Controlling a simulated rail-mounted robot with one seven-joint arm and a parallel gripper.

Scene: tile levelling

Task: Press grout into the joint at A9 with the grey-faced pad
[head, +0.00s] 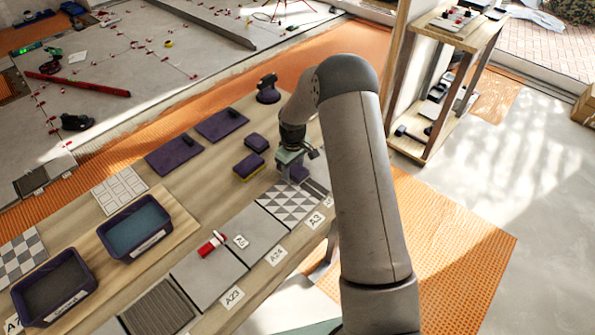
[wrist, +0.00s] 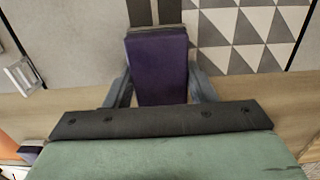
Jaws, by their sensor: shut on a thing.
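My gripper (head: 291,170) is shut on a purple pad (wrist: 158,68) with a thin grey layer along its far edge, probably its grey face. In the wrist view the gripper's fingers (wrist: 160,90) flank the pad. The pad's far end meets, in the picture, a dark strip (wrist: 155,10) between a plain grey tile (wrist: 75,25) and a tile with grey and white triangles (wrist: 245,35); contact cannot be told. In the head view the gripper is just beyond the triangle tile (head: 288,203). I cannot read an A9 label.
A purple block (head: 255,142) and a yellow-faced pad (head: 249,168) lie left of the gripper. A blue-filled tub (head: 137,230) and a grey-filled tub (head: 55,288) stand at left. A red-and-white item (head: 212,243) lies on the tiles. A shelf (head: 450,80) stands behind right.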

